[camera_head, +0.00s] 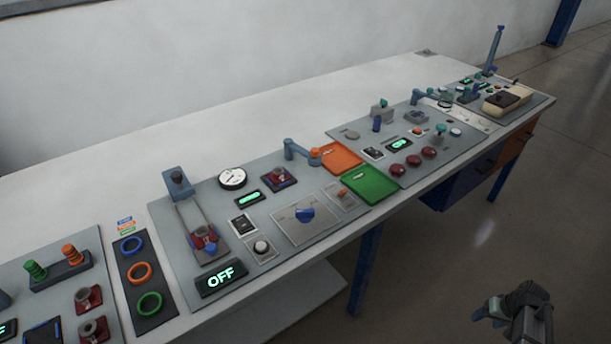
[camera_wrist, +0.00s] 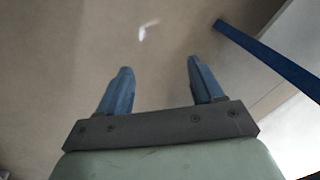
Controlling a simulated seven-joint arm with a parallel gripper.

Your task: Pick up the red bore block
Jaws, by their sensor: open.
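Several red blocks that look like bore blocks show in the head view; I cannot tell which one is the task's. One red block (camera_head: 205,245) sits at the near end of a railed slide on the middle panel, with a grey-blue part at its top. Another red block (camera_head: 279,178) sits in a dark square mount beside the round gauge. Two more, with round grey tops, are at the lower left: one red block (camera_head: 89,299) and another red block (camera_head: 95,331). My gripper (camera_wrist: 159,73) is open and empty over the floor, off the bench's front side.
The long white bench (camera_head: 330,105) carries several grey panels with knobs and displays. An orange tray (camera_head: 341,157) and a green tray (camera_head: 369,186) lie mid-bench. Colored rings (camera_head: 140,272) lie on a dark board. A blue bench leg (camera_wrist: 270,62) is at the wrist view's upper right.

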